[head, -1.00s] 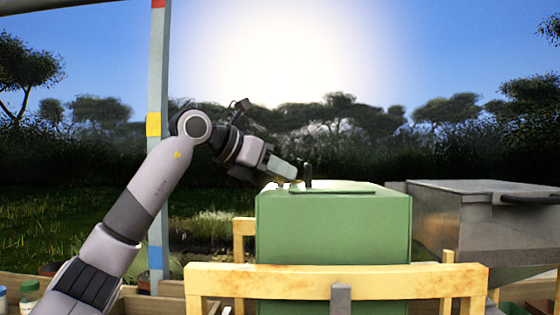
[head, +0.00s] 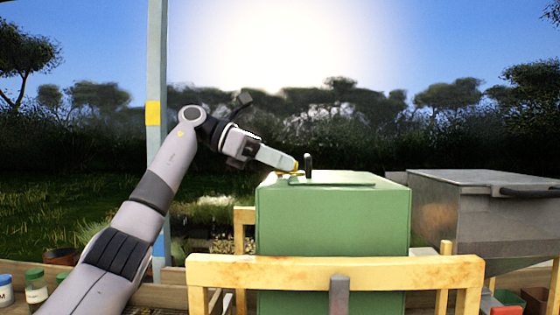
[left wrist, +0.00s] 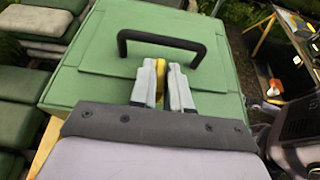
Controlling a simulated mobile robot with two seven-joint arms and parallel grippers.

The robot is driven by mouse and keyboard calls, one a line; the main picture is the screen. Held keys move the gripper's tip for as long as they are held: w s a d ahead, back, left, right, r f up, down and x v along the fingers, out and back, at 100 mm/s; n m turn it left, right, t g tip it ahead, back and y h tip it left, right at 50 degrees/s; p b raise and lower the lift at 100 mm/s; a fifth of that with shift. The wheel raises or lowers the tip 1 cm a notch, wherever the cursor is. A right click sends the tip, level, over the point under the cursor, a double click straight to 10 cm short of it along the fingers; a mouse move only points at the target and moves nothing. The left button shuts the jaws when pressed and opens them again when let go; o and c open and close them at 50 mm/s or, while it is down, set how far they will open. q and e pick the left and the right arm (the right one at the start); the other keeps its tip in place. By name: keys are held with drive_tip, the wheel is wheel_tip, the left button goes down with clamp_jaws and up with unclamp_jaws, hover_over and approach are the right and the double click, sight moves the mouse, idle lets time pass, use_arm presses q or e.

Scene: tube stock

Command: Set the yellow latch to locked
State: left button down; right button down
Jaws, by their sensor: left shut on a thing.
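The yellow latch (left wrist: 160,82) is on top of the green box (left wrist: 85,85), beside the black handle (left wrist: 160,34). In the left wrist view it lies between the two grey fingers of my left gripper (left wrist: 161,86), which is shut on it. In the head view my left gripper (head: 292,167) reaches the far left of the box lid, and a bit of yellow (head: 294,173) shows at its tip. The green box (head: 332,220) is closed. The fingers hide much of the latch, and I cannot tell its setting. My right gripper is not in view.
A pale yellow wooden frame (head: 330,270) stands in front of the box. A grey metal bin (head: 480,205) with a black handle is at the right. A pole (head: 155,190) stands behind my left arm. Jars (head: 36,284) stand at the lower left.

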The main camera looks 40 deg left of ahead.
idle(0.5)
use_arm(q)
drive_tip(key=c, duration=1.2)
unclamp_jaws()
drive_tip(key=v, duration=0.7)
